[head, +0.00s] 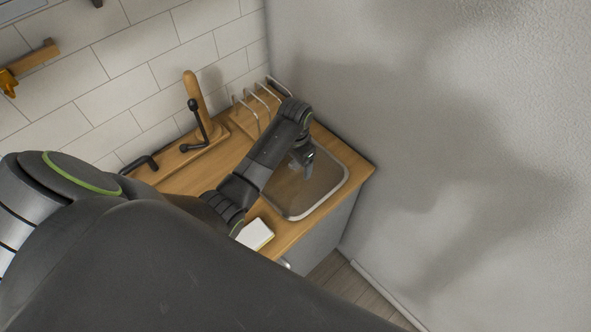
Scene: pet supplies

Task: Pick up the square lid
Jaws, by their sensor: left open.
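My left gripper (304,158) hangs over the metal sink basin (330,195), its fingers pointing down, open. I see nothing clearly held in it. A pale, flat, squarish item (257,234) with a yellowish side lies on the wooden counter (287,234) at the near edge, left of the basin and partly hidden by my arm. I cannot tell if it is the square lid. No other lid shows clearly. My right gripper is out of view.
A wire rack (262,100) stands behind the basin by the wall. A wooden board (195,95) and a dark tap (199,132) are at the back left. A plain wall (440,130) closes off the right side. My arm covers the lower left.

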